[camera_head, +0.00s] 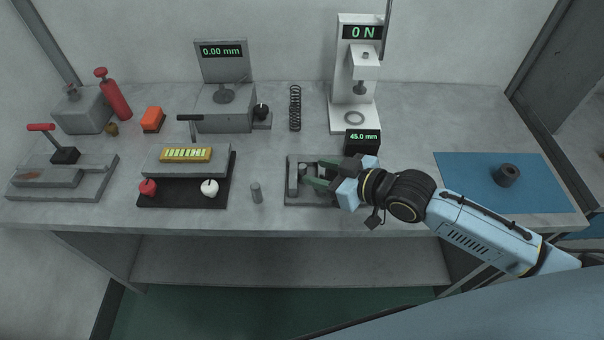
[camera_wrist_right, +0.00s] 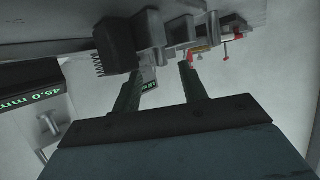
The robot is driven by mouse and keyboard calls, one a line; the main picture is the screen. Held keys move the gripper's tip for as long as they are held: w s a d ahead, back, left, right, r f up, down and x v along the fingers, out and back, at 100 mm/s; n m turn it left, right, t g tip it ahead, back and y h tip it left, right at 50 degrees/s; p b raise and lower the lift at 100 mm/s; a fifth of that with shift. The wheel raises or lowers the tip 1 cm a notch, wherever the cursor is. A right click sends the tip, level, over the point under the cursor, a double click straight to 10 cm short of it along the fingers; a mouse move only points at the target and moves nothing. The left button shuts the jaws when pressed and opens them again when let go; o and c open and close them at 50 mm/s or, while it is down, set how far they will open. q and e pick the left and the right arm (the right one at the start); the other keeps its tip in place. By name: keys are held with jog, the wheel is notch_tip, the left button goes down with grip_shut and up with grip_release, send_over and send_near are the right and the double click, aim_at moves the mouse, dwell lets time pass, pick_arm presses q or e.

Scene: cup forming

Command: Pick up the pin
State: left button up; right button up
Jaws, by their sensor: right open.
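A small grey cylinder, which looks like the pin (camera_head: 256,192), stands upright near the front edge of the grey bench, left of the measuring fixture. My right gripper (camera_head: 314,173) reaches in from the right, with its green fingers over the fixture and to the right of the pin, apart from it. The fingers are open, with a clear gap between them in the right wrist view (camera_wrist_right: 162,80), and I see nothing held. I cannot make out the pin surely in the wrist view. My left gripper is not in view.
The fixture (camera_head: 292,199) with a 45.0 mm display (camera_head: 362,142) lies under my right gripper. A black plate (camera_head: 180,199) with red and white knobs is left of the pin. A spring (camera_head: 295,108) stands behind. A blue mat (camera_head: 470,190) holds a dark ring (camera_head: 507,176).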

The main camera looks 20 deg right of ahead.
aim_at(302, 166)
jog(key=x, duration=0.4)
jog(key=shift+w+a+r+b, duration=0.2)
jog(key=shift+b, duration=0.2)
jog(key=shift+w+a+f, duration=0.25)
jog(key=shift+w+a, duration=0.05)
jog(key=shift+w, duration=0.05)
jog(key=shift+c, duration=0.7)
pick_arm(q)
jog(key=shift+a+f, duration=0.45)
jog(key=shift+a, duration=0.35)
pick_arm(e)
jog(key=shift+r, duration=0.1)
grip_shut()
